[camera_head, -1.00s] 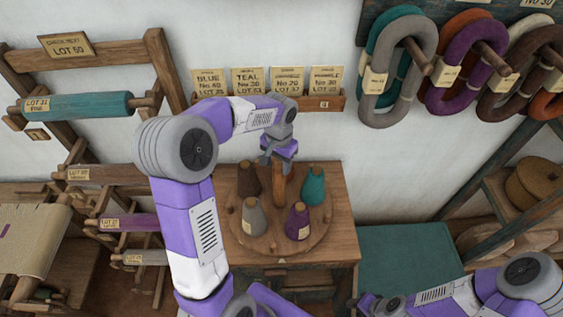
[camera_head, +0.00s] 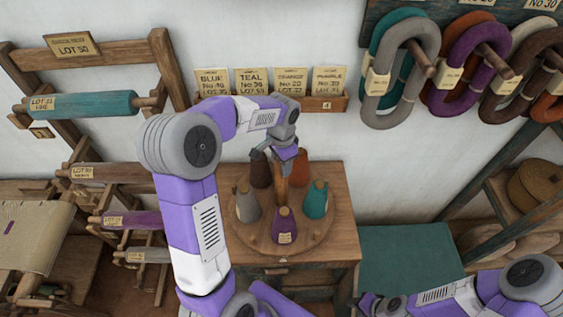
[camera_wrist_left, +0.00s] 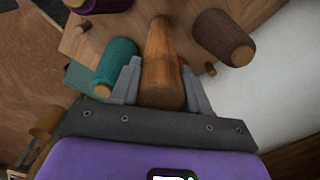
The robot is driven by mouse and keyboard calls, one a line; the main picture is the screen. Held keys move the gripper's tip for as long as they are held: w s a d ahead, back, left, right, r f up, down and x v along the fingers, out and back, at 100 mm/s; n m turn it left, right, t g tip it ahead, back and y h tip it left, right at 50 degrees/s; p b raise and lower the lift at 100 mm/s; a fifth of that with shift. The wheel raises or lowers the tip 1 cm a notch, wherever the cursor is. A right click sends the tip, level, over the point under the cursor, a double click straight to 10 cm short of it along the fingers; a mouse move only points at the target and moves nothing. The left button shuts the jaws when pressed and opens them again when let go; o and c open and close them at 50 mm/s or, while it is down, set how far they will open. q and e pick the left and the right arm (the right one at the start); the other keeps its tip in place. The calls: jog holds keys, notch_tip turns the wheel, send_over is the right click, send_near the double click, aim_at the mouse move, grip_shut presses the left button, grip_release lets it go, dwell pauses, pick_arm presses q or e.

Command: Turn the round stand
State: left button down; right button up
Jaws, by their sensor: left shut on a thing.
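The round stand (camera_head: 265,242) is a wooden disc on a small table, with a wooden post (camera_head: 281,190) at its middle. Around the post stand a grey cone (camera_head: 247,206), a purple cone (camera_head: 285,227), a teal cone (camera_head: 314,202), a brown cone (camera_head: 261,172) and an orange-brown cone (camera_head: 300,169). My left gripper (camera_head: 278,160) is shut on the top of the post. In the left wrist view, the post (camera_wrist_left: 161,55) lies between its fingers, with the teal cone (camera_wrist_left: 116,64) close beside one finger. My right gripper (camera_head: 365,301) is low at right, away from the stand; its jaws are unclear.
A rack with label cards (camera_head: 270,85) is on the wall behind the stand. Yarn hanks (camera_head: 400,70) hang at the upper right. A teal-topped bench (camera_head: 405,258) stands right of the table (camera_head: 340,225). Roller racks (camera_head: 80,105) and a loom (camera_head: 30,235) are at left.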

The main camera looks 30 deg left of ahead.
pick_arm(q)
jog(key=shift+w+r+m, duration=0.1)
jog(key=shift+r+m, duration=0.05)
jog(key=shift+m, duration=0.15)
dwell(0.4)
jog(key=c, duration=0.5)
grip_release()
jog(key=shift+c, duration=0.2)
notch_tip(320, 180, up, 8)
jog(key=shift+f, duration=0.25)
jog(key=shift+f, duration=0.1)
